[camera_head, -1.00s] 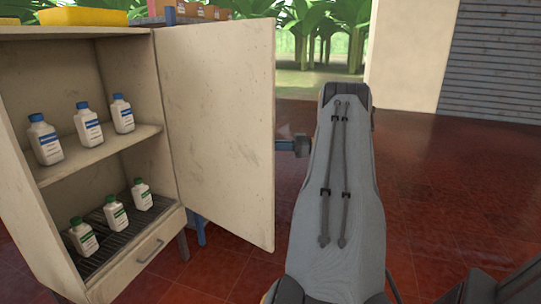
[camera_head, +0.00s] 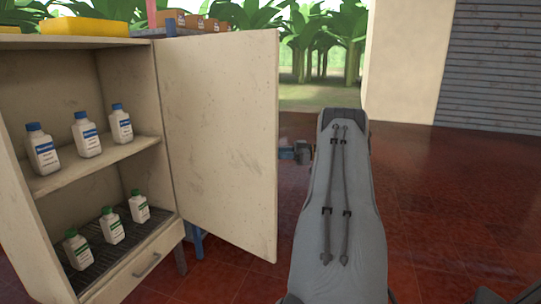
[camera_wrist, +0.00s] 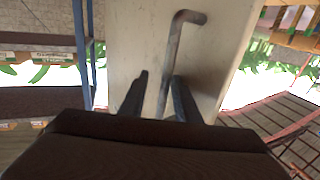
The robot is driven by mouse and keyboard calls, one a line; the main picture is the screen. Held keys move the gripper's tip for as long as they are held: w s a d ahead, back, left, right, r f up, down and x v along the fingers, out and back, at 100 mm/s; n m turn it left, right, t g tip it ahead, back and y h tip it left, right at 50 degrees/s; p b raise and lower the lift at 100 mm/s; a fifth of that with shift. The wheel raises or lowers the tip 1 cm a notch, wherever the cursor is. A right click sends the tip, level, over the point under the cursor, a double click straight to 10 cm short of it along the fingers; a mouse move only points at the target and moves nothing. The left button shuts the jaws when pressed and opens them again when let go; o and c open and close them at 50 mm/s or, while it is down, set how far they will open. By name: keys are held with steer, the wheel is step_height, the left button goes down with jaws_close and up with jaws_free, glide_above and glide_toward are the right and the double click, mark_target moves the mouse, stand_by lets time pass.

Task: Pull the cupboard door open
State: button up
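The cupboard door (camera_head: 220,140) stands wide open to the right of the cupboard (camera_head: 107,157), showing its inner face. In the wrist view the door's outer face (camera_wrist: 135,45) fills the middle, with a bent metal bar handle (camera_wrist: 176,48). My gripper (camera_wrist: 160,78) has its two dark fingers apart, on either side of the handle's lower part. The right finger is close to the bar, and a gap shows on the left; contact is unclear. In the head view only part of my gripper (camera_head: 296,152) shows beyond the door's free edge; the door and arm hide the rest.
White bottles with blue caps (camera_head: 86,134) stand on the upper shelf, and green-capped bottles (camera_head: 111,226) stand below. A yellow tray (camera_head: 84,26) lies on top. Open red tiled floor (camera_head: 440,190) lies to the right, with a shutter (camera_head: 495,70) behind.

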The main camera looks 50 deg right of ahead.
steer(key=shift+s+d+f, duration=0.1)
steer(key=shift+s+d, duration=0.2)
steer(key=shift+s, duration=0.05)
steer(key=b+v, duration=0.1)
steer(key=v, duration=0.6)
steer(key=shift+s+d, duration=0.2)
stand_by(0.4)
